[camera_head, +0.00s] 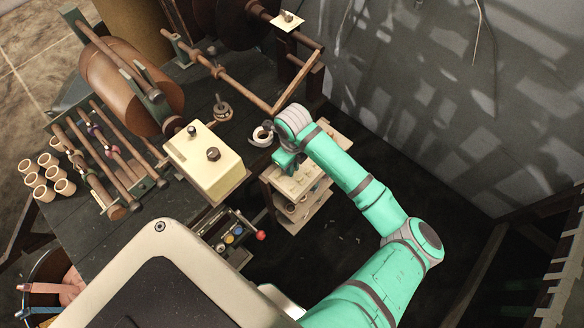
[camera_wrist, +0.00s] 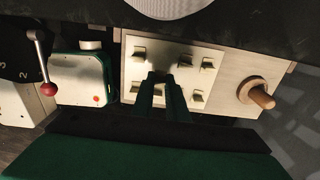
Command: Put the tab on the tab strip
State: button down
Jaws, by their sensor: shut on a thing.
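A cream panel (camera_wrist: 165,52) in the wrist view, which looks like the tab strip, bears several small tan tabs, one of them a tab (camera_wrist: 138,53) at its upper left. My gripper (camera_wrist: 160,79) has its dark green fingers close together over the middle of the panel. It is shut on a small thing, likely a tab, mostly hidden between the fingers. I cannot tell whether that thing touches the panel. In the head view my gripper (camera_head: 286,163) is over the cream top of a small drawer unit (camera_head: 309,190), partly hidden by my wrist.
A wooden knob (camera_wrist: 260,95) stands right of the panel. A green-edged box (camera_wrist: 82,78) and a red-knobbed lever (camera_wrist: 46,88) are to its left.

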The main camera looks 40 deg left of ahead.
jog(key=shift+f, duration=0.9)
jog(key=shift+w+d, duration=0.1)
jog(key=shift+w, duration=0.05)
jog(key=shift+f, duration=0.1)
jog(key=c, duration=1.7)
grip_release()
jog(key=shift+c, duration=0.2)
jog(key=shift+d, duration=0.1)
